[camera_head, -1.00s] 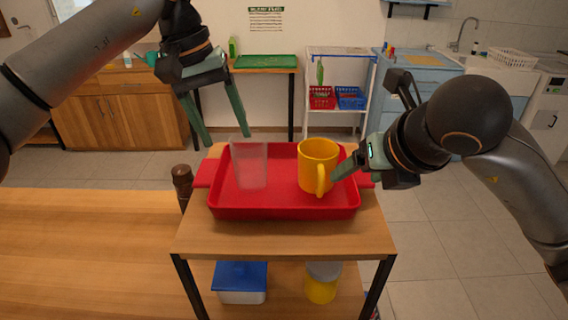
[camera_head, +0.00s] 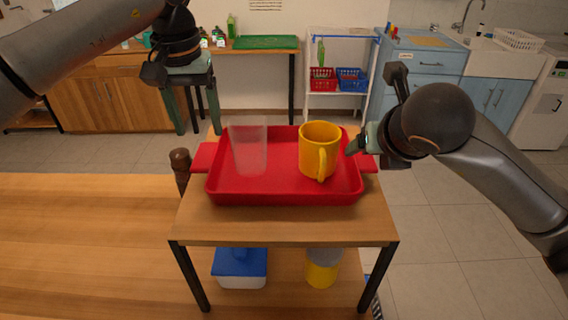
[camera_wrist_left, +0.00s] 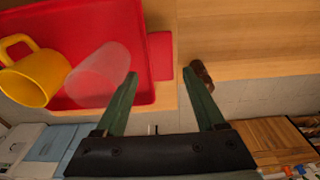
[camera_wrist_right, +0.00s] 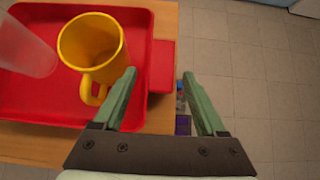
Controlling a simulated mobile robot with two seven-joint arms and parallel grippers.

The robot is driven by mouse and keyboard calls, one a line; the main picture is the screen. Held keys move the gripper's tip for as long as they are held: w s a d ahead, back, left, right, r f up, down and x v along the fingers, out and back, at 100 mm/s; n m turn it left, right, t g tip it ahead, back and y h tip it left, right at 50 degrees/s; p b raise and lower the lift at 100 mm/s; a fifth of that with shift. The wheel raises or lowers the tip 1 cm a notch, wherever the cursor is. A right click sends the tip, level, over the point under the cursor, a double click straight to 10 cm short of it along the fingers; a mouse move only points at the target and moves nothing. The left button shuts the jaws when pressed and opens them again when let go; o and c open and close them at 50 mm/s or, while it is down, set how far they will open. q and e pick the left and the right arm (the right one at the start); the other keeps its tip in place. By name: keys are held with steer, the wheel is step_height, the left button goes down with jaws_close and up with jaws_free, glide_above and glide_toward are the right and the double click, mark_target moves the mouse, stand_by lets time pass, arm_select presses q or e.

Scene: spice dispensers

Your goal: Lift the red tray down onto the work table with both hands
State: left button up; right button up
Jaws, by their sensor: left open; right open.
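The red tray (camera_head: 285,198) lies flat on a small wooden stand (camera_head: 285,225), with a handle at each side. A clear cup (camera_head: 249,150) and a yellow mug (camera_head: 318,150) stand upright in it. My left gripper (camera_head: 197,131) is open, pointing down above the tray's left handle (camera_head: 203,158). In the left wrist view that handle (camera_wrist_left: 160,56) shows just beyond the fingertips. My right gripper (camera_head: 355,146) is open by the right handle (camera_head: 369,164); in the right wrist view this handle (camera_wrist_right: 161,66) lies ahead between the fingers. Neither gripper visibly touches the tray.
The wooden work table (camera_head: 85,245) is at the left, largely bare where seen. A brown pepper mill (camera_head: 180,165) stands between it and the tray. A blue-lidded box (camera_head: 240,265) and a yellow jar (camera_head: 322,270) sit on the stand's lower shelf.

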mark_target(206, 154)
arm_select(q)
steer(key=f, duration=0.6)
steer(key=shift+w+f, duration=0.25)
steer(key=shift+w, duration=0.15)
arm_select(e)
steer(key=x, duration=0.6)
steer(key=shift+w+f, duration=0.2)
arm_select(q)
steer(key=shift+c, duration=0.4)
arm_select(e)
steer(key=shift+c, duration=0.3)
arm_select(q)
jaws_close()
arm_select(e)
jaws_close()
arm_select(q)
steer(key=shift+r, duration=0.1)
arm_select(e)
steer(key=shift+r, duration=0.1)
